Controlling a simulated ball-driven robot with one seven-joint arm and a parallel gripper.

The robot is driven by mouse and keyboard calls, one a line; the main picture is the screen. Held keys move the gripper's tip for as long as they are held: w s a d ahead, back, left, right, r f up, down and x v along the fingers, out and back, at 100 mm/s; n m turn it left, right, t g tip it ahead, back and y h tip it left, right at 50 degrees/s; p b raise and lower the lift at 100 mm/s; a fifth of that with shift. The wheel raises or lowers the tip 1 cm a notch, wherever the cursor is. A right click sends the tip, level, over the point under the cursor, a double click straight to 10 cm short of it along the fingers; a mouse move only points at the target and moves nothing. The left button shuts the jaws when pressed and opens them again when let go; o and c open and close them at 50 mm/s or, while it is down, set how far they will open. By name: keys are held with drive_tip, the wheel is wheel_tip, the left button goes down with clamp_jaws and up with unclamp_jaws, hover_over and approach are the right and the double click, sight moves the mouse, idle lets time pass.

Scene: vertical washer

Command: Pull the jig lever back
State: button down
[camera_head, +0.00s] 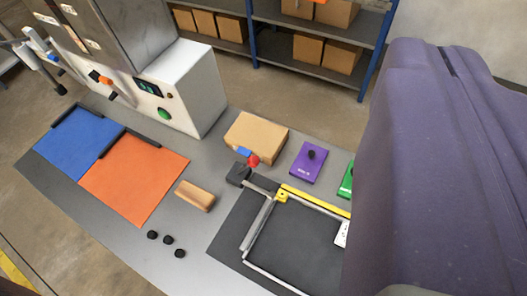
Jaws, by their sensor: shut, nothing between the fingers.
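A jig with pale metal rails and a yellow bar (315,200) sits on a dark mat (226,240) on the grey table, right of centre. At its far left corner is a black block (238,174). A lever with a red knob (253,160) shows beside this block, with a small blue part (243,152) next to the knob. How the lever joins the jig is too small to tell. The fingers of my gripper do not show. A large purple body, apparently part of my arm, fills the right side and hides the jig's right end.
A cardboard box (256,137) stands just behind the lever. A purple card (308,162) and a green one (346,181) lie behind the jig. A wooden block (195,195), black pucks (168,240), orange mat (135,178), blue mat (80,147) and white machine (192,85) are left.

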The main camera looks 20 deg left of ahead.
drive_tip(key=shift+s+r, duration=0.1)
drive_tip(key=w+f+n+g+p, duration=0.3)
drive_tip(key=w+f+n+p, duration=0.55)
drive_tip(key=w+f, duration=0.75)
drive_tip(key=s+a+f+n+g+y+p, duration=0.1)
drive_tip(key=s+a+f+n+p, duration=0.1)
drive_tip(key=f, duration=0.6)
drive_tip(key=s+a+f+n+g+y+p, duration=0.1)
drive_tip(key=s+a+f+n+y+p, duration=0.1)
drive_tip(key=f+n, duration=0.5)
drive_tip(key=s+a+f+n+g+y+p, duration=0.1)
drive_tip(key=s+a+f+n+g+p, duration=0.1)
drive_tip(key=f, duration=0.7)
drive_tip(key=s+a+n, duration=0.1)
drive_tip(key=a+n, duration=0.1)
drive_tip(key=shift+s+a+f+y, duration=0.35)
drive_tip(key=shift+a+f+y, duration=0.05)
